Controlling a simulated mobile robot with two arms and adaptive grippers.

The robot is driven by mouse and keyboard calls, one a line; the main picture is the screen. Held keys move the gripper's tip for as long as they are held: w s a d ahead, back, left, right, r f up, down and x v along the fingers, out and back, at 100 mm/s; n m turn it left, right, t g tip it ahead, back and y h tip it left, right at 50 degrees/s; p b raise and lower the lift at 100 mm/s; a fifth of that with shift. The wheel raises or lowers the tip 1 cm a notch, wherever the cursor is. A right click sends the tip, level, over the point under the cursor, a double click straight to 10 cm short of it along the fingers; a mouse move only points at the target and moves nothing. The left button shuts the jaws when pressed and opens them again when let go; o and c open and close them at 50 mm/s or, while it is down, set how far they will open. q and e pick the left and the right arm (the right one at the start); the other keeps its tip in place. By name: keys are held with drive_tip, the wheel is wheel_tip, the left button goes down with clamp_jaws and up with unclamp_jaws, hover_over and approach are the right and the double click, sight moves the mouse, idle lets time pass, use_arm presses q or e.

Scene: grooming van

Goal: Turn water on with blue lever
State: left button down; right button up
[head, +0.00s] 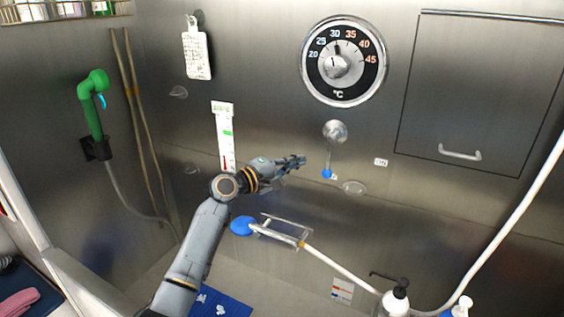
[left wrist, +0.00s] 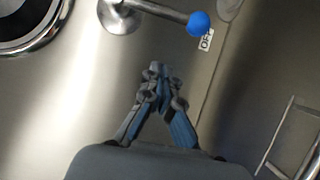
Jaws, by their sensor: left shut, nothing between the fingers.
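The lever (head: 331,151) is a metal rod on a round wall mount below the dial, with a blue ball at its lower end. It hangs almost straight down, with the ball beside a small label that reads OFF in the left wrist view. There the lever (left wrist: 160,10) crosses the top, ahead of my fingertips. An ON label (head: 381,162) sits to its right. My left gripper (head: 302,160) is shut and empty, just left of the lever in the head view. It also shows in the left wrist view (left wrist: 158,70), apart from the lever. My right gripper is not in view.
A temperature dial (head: 337,67) is above the lever. A clear wall shelf (head: 283,232) with a blue shower head (head: 242,226) is below my gripper. A green sprayer (head: 93,105) hangs on the left wall. A pump bottle (head: 395,301) stands at the lower right.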

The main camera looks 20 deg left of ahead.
sight(330, 155)
use_arm(q)
drive_tip(key=d+p, duration=0.2)
drive_tip(key=d, duration=0.1)
drive_tip(key=d+p, duration=0.1)
drive_tip(key=shift+w+d, duration=0.25)
drive_tip(key=shift+d, duration=0.15)
drive_tip(key=shift+w+f, duration=0.1)
